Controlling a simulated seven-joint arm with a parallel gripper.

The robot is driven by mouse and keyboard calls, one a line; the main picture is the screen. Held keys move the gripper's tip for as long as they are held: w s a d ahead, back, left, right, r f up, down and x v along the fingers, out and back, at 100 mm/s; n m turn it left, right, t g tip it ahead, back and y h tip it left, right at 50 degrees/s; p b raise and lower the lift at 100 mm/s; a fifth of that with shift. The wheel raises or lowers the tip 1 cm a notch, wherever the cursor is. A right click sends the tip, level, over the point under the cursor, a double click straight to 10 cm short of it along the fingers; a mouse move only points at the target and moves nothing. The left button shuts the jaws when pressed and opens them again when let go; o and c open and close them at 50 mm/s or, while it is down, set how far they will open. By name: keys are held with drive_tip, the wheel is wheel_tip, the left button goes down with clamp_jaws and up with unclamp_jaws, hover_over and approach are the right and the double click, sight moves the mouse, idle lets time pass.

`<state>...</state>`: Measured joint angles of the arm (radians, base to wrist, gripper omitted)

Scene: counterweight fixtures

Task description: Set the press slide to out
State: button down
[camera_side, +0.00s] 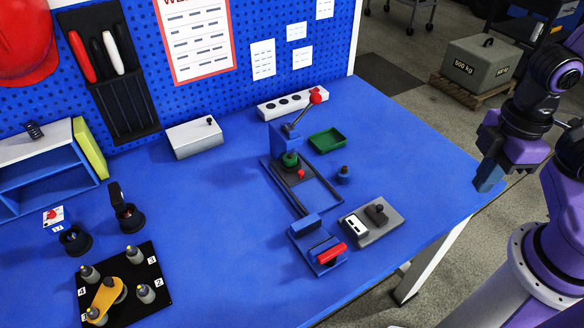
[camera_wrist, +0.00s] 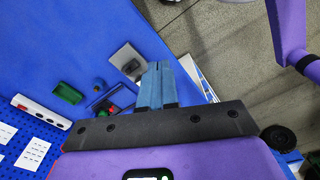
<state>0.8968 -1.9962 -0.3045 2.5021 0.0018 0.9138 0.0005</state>
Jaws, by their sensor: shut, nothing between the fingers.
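The press (camera_side: 284,137) is a blue block with a lever ending in a red ball (camera_side: 316,96), standing towards the back of the blue table. Its slide (camera_side: 295,176) is a dark plate with a small red knob (camera_side: 301,173), between two dark rails. It sits at the press end of the rails, with a green round part (camera_side: 290,159) on it under the press head. The rails' front stretch is empty. My gripper (camera_side: 487,186) is shut and empty, off the table's right edge, far from the slide. Its blue fingers (camera_wrist: 157,70) are together in the wrist view.
A green tray (camera_side: 326,140) and a dark blue knobbed piece (camera_side: 343,175) stand right of the rails. A grey plate fixture (camera_side: 372,220) and a blue fixture with a red handle (camera_side: 318,246) stand in front. The table's right part is clear.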

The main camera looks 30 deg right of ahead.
drive_tip(key=c, duration=1.4)
unclamp_jaws()
drive_tip(key=shift+c, duration=0.2)
drive_tip(key=o, duration=0.4)
drive_tip(key=shift+m+y, duration=0.4)
drive_tip(key=w+a, duration=0.4)
drive_tip(key=shift+w, duration=0.35)
drive_tip(key=m+t+y, duration=0.2)
drive_tip(key=m+t, duration=0.1)
hover_over(302, 172)
drive_tip(key=s+d, duration=0.5)
wheel_tip(302, 172, down, 5)
drive_tip(key=x, duration=1.7)
drive_tip(key=shift+f, duration=0.1)
drive_tip(key=shift+s, duration=0.1)
clamp_jaws()
